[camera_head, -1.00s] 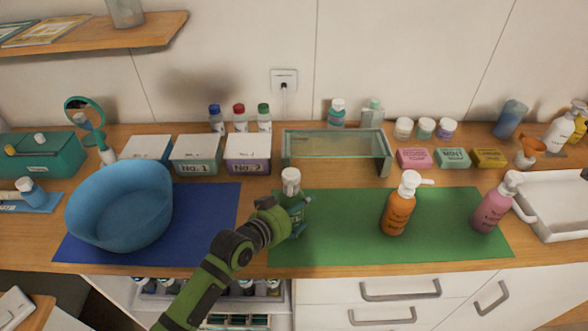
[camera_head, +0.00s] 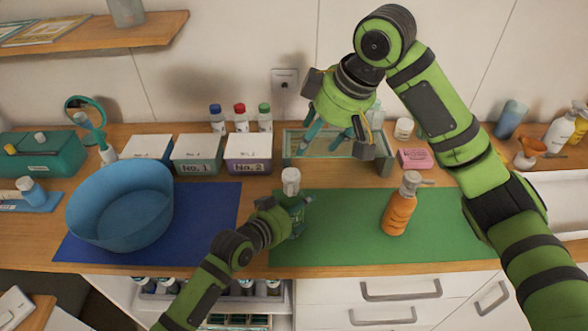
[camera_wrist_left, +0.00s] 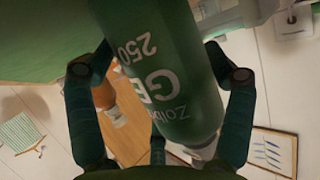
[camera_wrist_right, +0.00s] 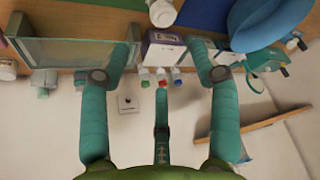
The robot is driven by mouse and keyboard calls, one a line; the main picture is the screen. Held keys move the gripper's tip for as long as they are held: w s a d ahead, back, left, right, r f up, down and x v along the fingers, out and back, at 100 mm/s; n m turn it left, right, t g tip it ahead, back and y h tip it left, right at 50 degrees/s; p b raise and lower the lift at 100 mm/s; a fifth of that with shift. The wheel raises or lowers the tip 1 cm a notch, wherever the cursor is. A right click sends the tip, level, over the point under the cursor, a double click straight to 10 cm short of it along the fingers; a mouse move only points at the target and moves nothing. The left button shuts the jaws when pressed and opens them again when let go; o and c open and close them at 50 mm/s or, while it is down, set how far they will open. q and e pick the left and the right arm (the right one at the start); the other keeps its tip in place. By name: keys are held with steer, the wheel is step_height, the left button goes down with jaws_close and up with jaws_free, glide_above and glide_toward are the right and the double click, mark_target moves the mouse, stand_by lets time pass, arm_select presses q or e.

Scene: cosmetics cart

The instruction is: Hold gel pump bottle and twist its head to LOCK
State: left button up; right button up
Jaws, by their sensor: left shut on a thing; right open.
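The green gel pump bottle with a white pump head (camera_head: 290,181) stands upright at the left end of the green mat (camera_head: 350,250). My left gripper (camera_head: 292,212) is shut around its body; the left wrist view shows the dark green body (camera_wrist_left: 165,70) with white lettering between the fingers. My right gripper (camera_head: 330,140) is open and empty, above and behind the bottle, in front of the glass-sided box. In the right wrist view the white pump head (camera_wrist_right: 162,13) shows at the top edge, beyond the open fingers (camera_wrist_right: 160,75).
An orange pump bottle (camera_head: 398,208) stands on the mat to the right. A blue basin (camera_head: 120,215) sits on a blue mat at left. Behind are labelled boxes (camera_head: 248,152), capped bottles (camera_head: 240,120) and the glass-sided box (camera_head: 378,168). The mat between the two pump bottles is clear.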

mark_target(293, 173)
steer(key=x, duration=0.8)
steer(key=s+x, duration=0.1)
steer(key=x, duration=0.3)
steer(key=shift+f, duration=0.1)
steer(key=c, duration=1.1)
